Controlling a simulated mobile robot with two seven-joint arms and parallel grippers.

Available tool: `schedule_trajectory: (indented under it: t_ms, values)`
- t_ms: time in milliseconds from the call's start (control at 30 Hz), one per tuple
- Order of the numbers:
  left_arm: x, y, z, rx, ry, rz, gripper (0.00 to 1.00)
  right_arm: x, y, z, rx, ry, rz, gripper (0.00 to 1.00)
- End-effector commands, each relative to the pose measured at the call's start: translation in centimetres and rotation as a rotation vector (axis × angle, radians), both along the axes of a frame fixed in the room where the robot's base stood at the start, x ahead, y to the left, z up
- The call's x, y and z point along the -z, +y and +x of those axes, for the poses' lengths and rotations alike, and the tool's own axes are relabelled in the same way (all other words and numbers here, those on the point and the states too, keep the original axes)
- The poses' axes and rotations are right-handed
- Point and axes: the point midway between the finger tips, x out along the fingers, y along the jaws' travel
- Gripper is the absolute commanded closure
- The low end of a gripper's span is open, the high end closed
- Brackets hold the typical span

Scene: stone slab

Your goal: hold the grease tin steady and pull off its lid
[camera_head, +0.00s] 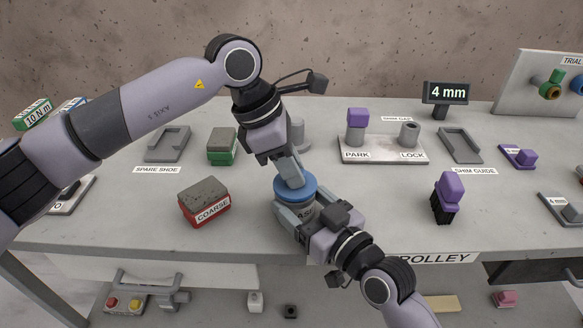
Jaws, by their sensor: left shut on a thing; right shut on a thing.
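The grease tin (305,211) stands upright on the slab near its front edge, a grey can with a partly hidden dark label. Its blue lid (296,187) sits on top of the can. My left gripper (291,180) comes down from above and is shut on the lid. My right gripper (290,212) reaches in from the lower right and is shut around the tin's body, low down. The fingers hide parts of the lid and the can. I cannot tell whether there is a gap between lid and can.
A red COARSE block (205,203) lies left of the tin. A green-and-grey block (222,147) stands behind it. A purple-and-black piece (447,197) stands to the right. The PARK and LOCK plate (382,151) is behind. The slab between the tin and the purple-and-black piece is mostly clear.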

Motion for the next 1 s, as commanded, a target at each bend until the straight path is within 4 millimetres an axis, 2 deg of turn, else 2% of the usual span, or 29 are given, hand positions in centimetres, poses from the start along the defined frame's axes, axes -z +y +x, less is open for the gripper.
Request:
schedule_trajectory:
  t_ms: [800,1000]
  values:
    - [-6.7,0.0,0.0,0.0,-0.002,0.0,1.0,0.1,0.0,0.0,0.0,0.002,-0.001,0.82]
    - [-7.4,0.0,0.0,0.0,0.0,0.001,1.0,0.1,0.0,0.0,0.0,0.002,-0.001,0.82]
